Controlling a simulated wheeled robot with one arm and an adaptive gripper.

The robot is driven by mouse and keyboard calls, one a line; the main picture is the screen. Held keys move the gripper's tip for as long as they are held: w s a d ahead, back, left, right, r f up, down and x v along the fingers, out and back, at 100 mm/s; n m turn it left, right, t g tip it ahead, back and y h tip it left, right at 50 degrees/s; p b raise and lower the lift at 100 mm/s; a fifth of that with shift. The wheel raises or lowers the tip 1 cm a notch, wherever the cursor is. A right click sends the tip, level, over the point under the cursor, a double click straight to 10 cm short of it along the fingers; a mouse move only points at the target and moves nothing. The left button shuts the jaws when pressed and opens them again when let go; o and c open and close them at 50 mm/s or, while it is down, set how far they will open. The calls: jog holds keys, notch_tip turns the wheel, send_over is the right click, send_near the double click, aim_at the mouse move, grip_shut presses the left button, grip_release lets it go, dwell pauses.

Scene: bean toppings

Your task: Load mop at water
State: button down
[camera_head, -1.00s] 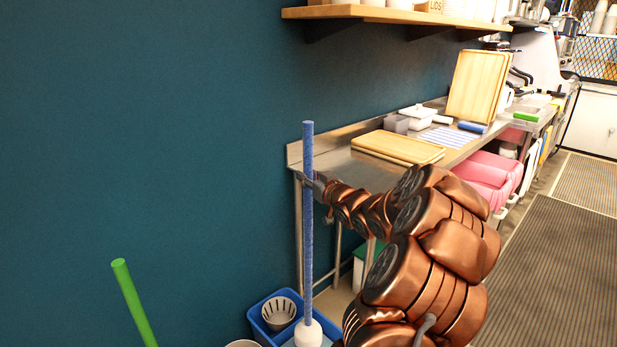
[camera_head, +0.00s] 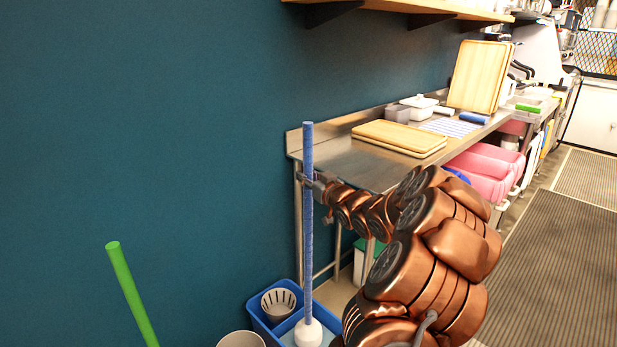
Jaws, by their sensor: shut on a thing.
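The mop has a long blue handle (camera_head: 308,230) and a white head (camera_head: 308,333), and it stands upright. My gripper (camera_head: 306,181) is shut on the upper part of the blue handle. A blue bucket (camera_head: 254,313) stands on the floor below, with a white slotted wringer basket (camera_head: 278,302) in its left part. The mop head is over or in the right part of the bucket, where a pale blue surface like water (camera_head: 327,332) shows. I cannot tell whether the head touches it.
A green pole (camera_head: 132,293) leans at the lower left, and a pale round container (camera_head: 241,340) is at the bottom edge. A steel table (camera_head: 370,166) with cutting boards (camera_head: 400,138) stands behind my arm. A dark blue wall is behind the bucket. Floor mats (camera_head: 550,270) lie at right.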

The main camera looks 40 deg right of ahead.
aim_at(311, 158)
jog(key=shift+f, duration=0.5)
dwell(2.0)
jog(key=shift+r, duration=0.1)
jog(key=shift+r+p, duration=2.65)
jog(key=shift+r, duration=0.8)
